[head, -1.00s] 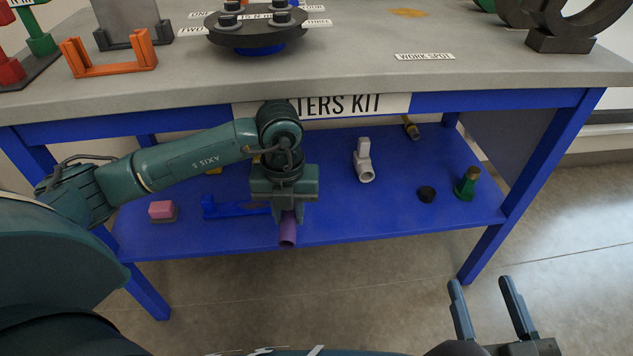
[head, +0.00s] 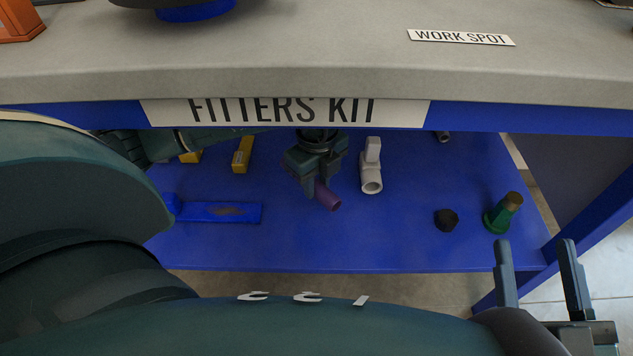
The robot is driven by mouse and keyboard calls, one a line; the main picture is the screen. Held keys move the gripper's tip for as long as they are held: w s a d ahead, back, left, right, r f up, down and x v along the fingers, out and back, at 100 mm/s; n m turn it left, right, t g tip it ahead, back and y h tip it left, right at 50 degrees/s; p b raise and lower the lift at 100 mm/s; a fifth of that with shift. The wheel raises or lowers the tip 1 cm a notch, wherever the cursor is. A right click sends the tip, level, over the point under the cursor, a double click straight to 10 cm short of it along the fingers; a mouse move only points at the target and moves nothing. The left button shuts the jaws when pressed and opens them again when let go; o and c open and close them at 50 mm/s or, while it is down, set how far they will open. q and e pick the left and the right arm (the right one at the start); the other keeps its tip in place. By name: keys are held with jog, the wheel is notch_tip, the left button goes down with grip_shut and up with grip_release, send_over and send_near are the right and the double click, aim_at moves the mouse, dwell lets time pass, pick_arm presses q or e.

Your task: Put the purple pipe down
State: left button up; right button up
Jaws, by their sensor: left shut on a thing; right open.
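The purple pipe (head: 328,197) is a short tube, seen tilted with its open end toward me. My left gripper (head: 316,180) is shut on it, under the tabletop and over the blue lower shelf (head: 370,240). I cannot tell whether the pipe touches the shelf. Part of the pipe is hidden by the gripper. My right gripper (head: 535,270) is open and empty at the lower right, in front of the shelf.
A blue tool (head: 215,211) and yellow pieces (head: 242,155) lie to the left. A black cap (head: 446,219) and a green bottle-like item (head: 503,213) are at the right. The tabletop edge (head: 330,85) overhangs the shelf.

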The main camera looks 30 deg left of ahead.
pick_arm(q)
notch_tip(320, 180, down, 5)
jog(key=shift+s+r+b, duration=0.1)
jog(key=shift+s+b, duration=0.05)
jog(key=shift+b, duration=0.7)
notch_tip(320, 180, down, 3)
jog(key=shift+f+b, duration=0.2)
jog(key=shift+b, duration=0.65)
jog(key=shift+f, duration=0.15)
pick_arm(e)
jog(key=r+n+y, duration=0.1)
jog(key=r+n+t+y, duration=0.1)
jog(key=r, duration=0.1)
jog(key=r+n+y, duration=0.1)
jog(key=n+y, duration=0.1)
jog(key=shift+w+d+r+t, duration=0.25)
jog(key=shift+d+r+t, duration=0.05)
jog(key=shift+r+t, duration=0.1)
pick_arm(q)
jog(key=o, duration=0.5)
jog(key=shift+f, duration=0.1)
jog(key=o, duration=0.5)
pick_arm(e)
jog(key=shift+r, duration=0.1)
